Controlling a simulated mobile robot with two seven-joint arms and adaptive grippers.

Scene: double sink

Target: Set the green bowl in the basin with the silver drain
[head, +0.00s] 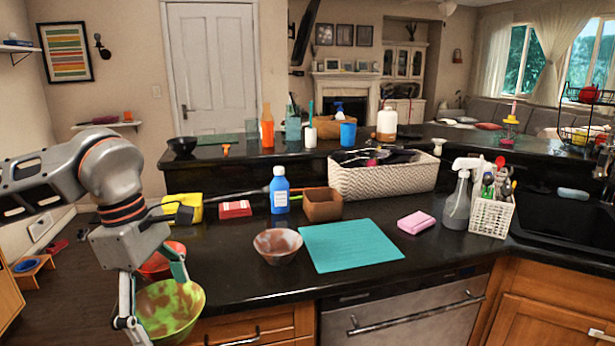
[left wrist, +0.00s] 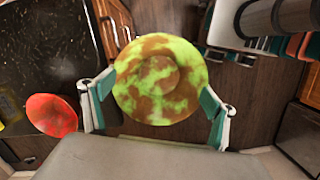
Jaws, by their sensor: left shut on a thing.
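The green bowl (head: 172,318), mottled with brown, is at the lower left of the head view, in front of the counter's left end. My left gripper (head: 152,290) is shut on it, with a finger on either side. The black sink (head: 570,222) is at the right edge of the head view, far from the bowl. Its basin floor and any drain are out of sight. My right gripper is not in view.
A red bowl (head: 158,264) is on the counter's left end, just behind the green bowl. A brownish bowl (head: 278,246), teal mat (head: 350,245), pink sponge (head: 416,222), spray bottle (head: 458,205) and white caddy (head: 491,217) stand between it and the sink. The front counter strip is clear.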

